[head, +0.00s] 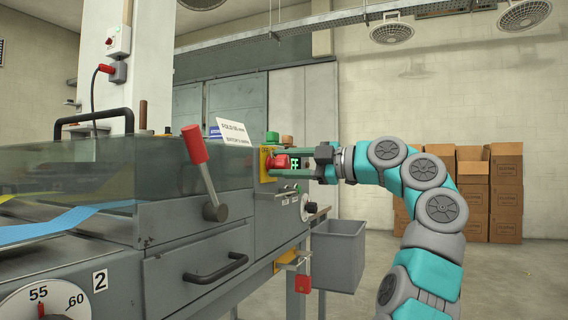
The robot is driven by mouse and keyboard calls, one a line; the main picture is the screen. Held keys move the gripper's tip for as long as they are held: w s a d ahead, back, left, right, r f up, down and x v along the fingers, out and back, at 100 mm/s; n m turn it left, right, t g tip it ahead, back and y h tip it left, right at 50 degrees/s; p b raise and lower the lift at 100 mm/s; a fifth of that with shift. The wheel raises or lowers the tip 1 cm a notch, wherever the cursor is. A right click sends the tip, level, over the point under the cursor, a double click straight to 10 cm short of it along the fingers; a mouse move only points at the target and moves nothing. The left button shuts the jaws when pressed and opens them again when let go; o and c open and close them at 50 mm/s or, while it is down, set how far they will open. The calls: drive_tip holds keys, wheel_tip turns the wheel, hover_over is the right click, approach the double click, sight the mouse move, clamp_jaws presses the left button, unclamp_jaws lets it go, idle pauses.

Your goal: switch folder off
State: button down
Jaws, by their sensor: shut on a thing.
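The folder (197,265) is a grey machine with a clear cover, filling the left and middle of the head view. A red switch knob (279,161) sits on a yellow plate (265,165) at its right end. My gripper (284,162) reaches in from the right, its fingers level with the knob. It is shut on the red knob, which its fingers partly hide. A small green lit display (295,163) shows between the fingers; its full text cannot be read.
A red-handled lever (199,160) rises from the machine's front, left of the switch. A green button (272,137) is just above the knob. A grey bin (339,254) stands below my gripper. Cardboard boxes (506,190) are stacked against the back wall.

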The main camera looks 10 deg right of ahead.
drive_tip(key=n, duration=0.6)
drive_tip(key=shift+f, duration=0.15)
drive_tip(key=shift+p, duration=0.3)
drive_tip(key=shift+c, duration=1.8)
unclamp_jaws()
drive_tip(key=v, duration=0.8)
